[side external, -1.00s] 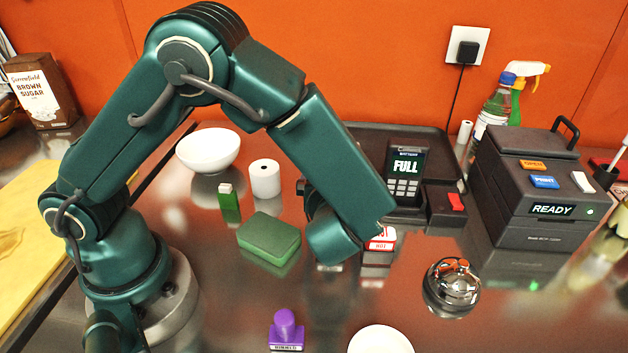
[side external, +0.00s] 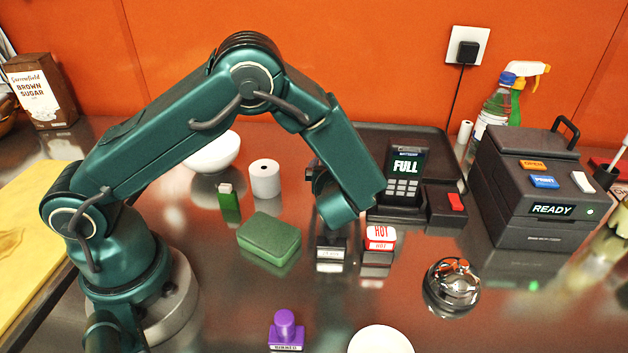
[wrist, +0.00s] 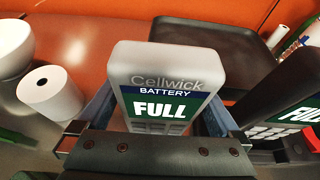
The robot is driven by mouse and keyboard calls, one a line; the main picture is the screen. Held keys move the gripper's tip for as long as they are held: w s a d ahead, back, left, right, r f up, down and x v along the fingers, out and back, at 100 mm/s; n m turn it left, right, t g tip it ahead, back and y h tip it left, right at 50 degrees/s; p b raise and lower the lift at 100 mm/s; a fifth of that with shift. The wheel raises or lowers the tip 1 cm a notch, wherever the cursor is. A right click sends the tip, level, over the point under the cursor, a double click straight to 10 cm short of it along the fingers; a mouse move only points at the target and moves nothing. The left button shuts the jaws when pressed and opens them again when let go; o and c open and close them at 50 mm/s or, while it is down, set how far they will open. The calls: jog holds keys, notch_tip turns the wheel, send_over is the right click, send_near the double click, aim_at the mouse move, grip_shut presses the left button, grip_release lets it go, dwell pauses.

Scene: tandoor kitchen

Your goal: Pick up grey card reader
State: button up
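The grey card reader (wrist: 165,85), with a "BATTERY FULL" screen, stands upright in the wrist view between the two fingers of my gripper (wrist: 158,105). One finger is on each side of it, and they look apart from its sides; contact is hard to judge. In the side view my gripper (side external: 338,205) hides the grey reader and its own fingertips are hidden too. A second, black card reader (side external: 404,178) stands just right of my gripper in its cradle, also showing "FULL"; it appears at the right in the wrist view (wrist: 290,105).
A dark tray (side external: 435,140) lies behind the readers. A white paper roll (side external: 264,178), a white bowl (side external: 212,153) and a green sponge (side external: 269,238) are to the left.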

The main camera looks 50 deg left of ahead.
jog(key=c, duration=1.3)
jog(key=shift+o, duration=0.2)
jog(key=shift+r, duration=0.1)
